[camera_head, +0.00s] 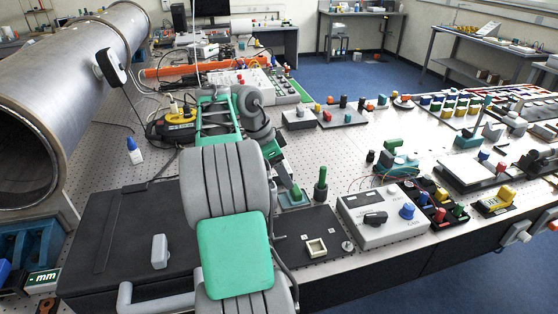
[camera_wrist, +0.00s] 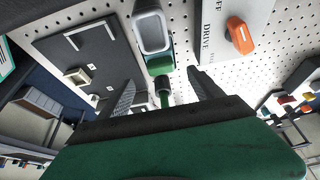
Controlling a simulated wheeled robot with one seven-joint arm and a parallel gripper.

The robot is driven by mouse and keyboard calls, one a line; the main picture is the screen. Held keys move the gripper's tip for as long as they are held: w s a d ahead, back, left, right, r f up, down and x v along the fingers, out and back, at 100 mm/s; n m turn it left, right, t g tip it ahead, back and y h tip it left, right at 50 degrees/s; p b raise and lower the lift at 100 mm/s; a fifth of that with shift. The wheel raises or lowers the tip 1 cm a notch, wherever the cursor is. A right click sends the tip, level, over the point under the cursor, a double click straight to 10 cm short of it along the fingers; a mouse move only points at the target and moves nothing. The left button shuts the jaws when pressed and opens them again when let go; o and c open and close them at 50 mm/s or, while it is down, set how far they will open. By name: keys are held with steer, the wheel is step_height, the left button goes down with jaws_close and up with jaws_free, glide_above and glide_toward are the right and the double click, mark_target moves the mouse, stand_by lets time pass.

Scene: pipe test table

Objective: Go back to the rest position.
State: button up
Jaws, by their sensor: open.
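My gripper (camera_wrist: 160,92) shows in the wrist view with its two dark fingers spread apart. A green peg with a dark end (camera_wrist: 163,92) shows in the gap between them. I cannot tell how far it is from the fingers, and no grip on it shows. In the head view my arm, grey and green, rises from the front middle and bends down toward a green-handled peg (camera_head: 320,184) on the near part of the table. The fingers are not clear there.
A dark plate with a pale square socket (camera_head: 316,248) lies close to the arm. A grey control box (camera_head: 384,217) with knobs stands right of it. A large metal pipe (camera_head: 75,85) fills the left. A glue bottle (camera_head: 134,151) stands near it. Perforated table shows around x-middle right.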

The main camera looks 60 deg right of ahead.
steer(key=p+v, duration=0.1)
steer(key=v, duration=0.2)
steer(key=shift+w+a+r, duration=0.1)
steer(key=shift+r, duration=0.1)
